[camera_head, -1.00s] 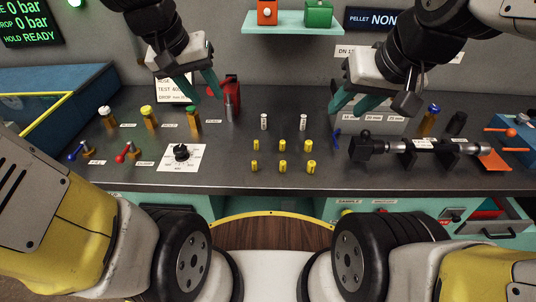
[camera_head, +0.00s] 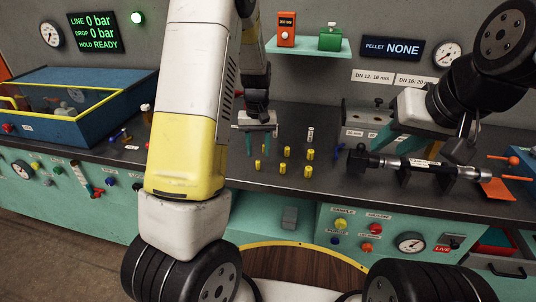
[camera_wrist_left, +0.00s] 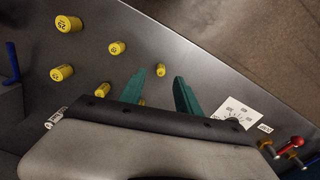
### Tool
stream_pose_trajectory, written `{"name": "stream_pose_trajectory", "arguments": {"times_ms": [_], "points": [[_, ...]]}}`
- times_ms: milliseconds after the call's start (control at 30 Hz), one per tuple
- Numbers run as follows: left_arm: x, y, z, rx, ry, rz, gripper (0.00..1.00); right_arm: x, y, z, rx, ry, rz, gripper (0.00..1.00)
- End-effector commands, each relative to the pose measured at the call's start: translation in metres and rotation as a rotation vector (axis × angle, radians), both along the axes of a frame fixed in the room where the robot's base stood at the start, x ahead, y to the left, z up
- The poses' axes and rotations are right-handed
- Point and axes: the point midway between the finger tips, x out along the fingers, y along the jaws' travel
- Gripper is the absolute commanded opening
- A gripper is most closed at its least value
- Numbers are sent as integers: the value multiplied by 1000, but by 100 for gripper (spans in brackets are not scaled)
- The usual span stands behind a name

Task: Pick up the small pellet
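Several yellow pellets stand in two rows on the dark bench. The small front-left pellet (camera_head: 258,164) also shows in the left wrist view (camera_wrist_left: 160,70), in the gap between my left fingertips. The back-left pellet (camera_head: 264,150) shows partly behind a finger in the wrist view (camera_wrist_left: 142,103). Larger pellets (camera_head: 308,171) stand to the right. My left gripper (camera_head: 260,148) is open and empty, pointing down at the left end of the rows; its height above the bench is hard to tell. My right gripper (camera_head: 393,144) is open and empty above the black clamp device.
A white-labelled cylinder (camera_head: 310,133) stands behind the pellets. The black clamp device (camera_head: 420,166) lies to their right. In the wrist view, a white dial plate (camera_wrist_left: 236,114) and a red lever (camera_wrist_left: 290,146) are beside the gripper.

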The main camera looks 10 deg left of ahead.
Motion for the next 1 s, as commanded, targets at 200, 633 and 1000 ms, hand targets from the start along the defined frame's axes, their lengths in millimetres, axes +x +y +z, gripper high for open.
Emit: {"name": "stream_pose_trajectory", "arguments": {"times_ms": [200,633,1000], "points": [[-1,1,-30,0,3,1,39,0,0,0,0,0,0,36],[0,1,-57,-1,-1,0,39,0,0,0,0,0,0,36],[0,1,-56,-1,-1,0,0,0,0,0,0,0,0,36]]}}
